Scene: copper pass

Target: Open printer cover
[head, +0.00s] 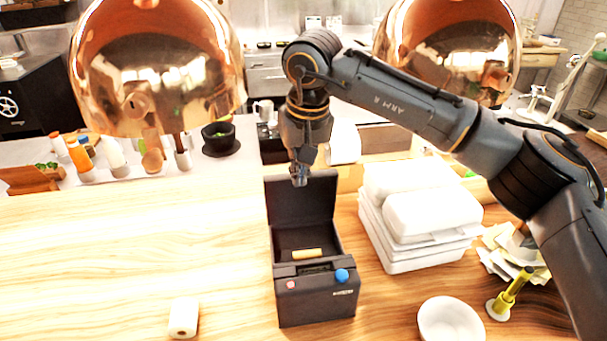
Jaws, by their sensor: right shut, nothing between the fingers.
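The printer (318,303) is a dark box on the wooden counter, with a red button and a blue button on its front. Its cover (300,205) stands raised and roughly upright at the back. Inside the open bay lies a small yellowish roll (306,253). My right gripper (299,180) points down at the upper part of the cover, shut and empty. Whether it touches the cover I cannot tell. My left gripper is not in view.
White takeaway boxes (425,215) are stacked right of the printer. A white bowl (450,320), a paper spike (510,295) and a white paper roll (184,317) stand nearby. Two copper lamps (155,65) hang above.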

